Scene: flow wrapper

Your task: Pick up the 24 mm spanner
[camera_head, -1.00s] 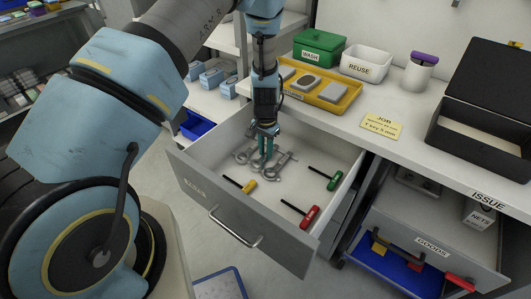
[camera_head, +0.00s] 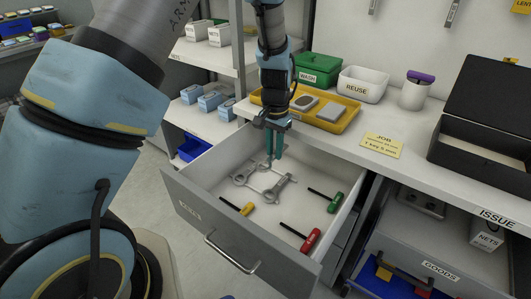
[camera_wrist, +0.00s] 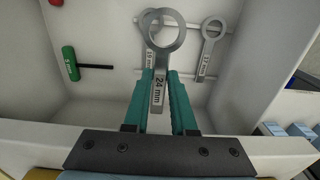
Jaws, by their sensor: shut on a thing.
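The 24 mm spanner (camera_wrist: 158,92) is between the green fingers of my gripper (camera_wrist: 160,100) in the wrist view, its ring end pointing away from the palm and its label facing the camera. The gripper is shut on it. In the head view my gripper (camera_head: 274,150) is over the back part of the open drawer (camera_head: 205,222), fingers down; the held spanner is hard to make out there. A 19 mm spanner (camera_wrist: 150,57) lies behind the held one, partly hidden by it. A 12 mm spanner (camera_wrist: 204,62) lies to the right.
Keys with green (camera_head: 335,202), red (camera_head: 311,240) and yellow (camera_head: 247,209) handles lie in the drawer. A yellow tray (camera_head: 335,126), green WASH box (camera_head: 318,70), white REUSE box (camera_head: 362,86) and dark open box (camera_head: 475,150) stand on the counter. The drawer walls surround the gripper's space.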

